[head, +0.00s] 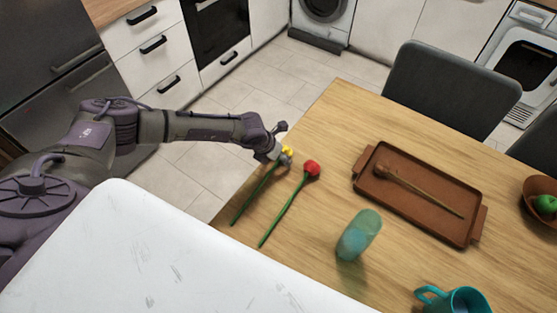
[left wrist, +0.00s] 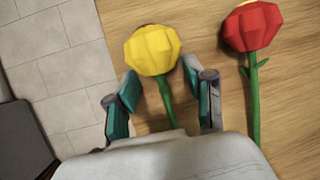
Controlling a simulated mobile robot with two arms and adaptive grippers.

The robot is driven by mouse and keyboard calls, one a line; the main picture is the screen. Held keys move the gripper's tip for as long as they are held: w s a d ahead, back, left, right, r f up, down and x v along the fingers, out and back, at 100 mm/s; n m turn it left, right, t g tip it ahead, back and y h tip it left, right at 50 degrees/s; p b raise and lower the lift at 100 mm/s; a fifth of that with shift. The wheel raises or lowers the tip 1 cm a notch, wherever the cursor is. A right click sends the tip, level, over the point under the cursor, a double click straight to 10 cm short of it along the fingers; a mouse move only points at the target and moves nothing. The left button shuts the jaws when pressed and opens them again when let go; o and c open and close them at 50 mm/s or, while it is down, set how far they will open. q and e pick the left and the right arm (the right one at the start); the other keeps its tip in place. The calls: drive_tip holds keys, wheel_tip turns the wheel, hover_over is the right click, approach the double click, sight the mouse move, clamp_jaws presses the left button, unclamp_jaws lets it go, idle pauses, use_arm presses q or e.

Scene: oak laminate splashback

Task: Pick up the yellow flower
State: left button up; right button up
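The yellow flower (left wrist: 153,50) lies on the wooden table near its left edge, its green stem running toward the front in the head view. In the head view its bloom (head: 287,152) is partly hidden by my left gripper (head: 283,157). In the left wrist view my left gripper (left wrist: 165,95) is open, its teal-padded fingers on either side of the stem just below the bloom. I cannot tell whether the fingers touch it. A red flower (head: 312,168) lies to the right, apart from the gripper; it also shows in the left wrist view (left wrist: 252,27). My right gripper is not in view.
A brown tray (head: 462,232) holding a wooden utensil (head: 417,189) lies right of the flowers. A green-blue tumbler (head: 358,236), a teal mug (head: 462,301) and a bowl (head: 532,190) with green fruit (head: 545,204) are also on the table. A grey chair (head: 450,88) stands behind.

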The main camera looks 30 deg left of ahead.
use_arm(q)
clamp_jaws()
idle(0.3)
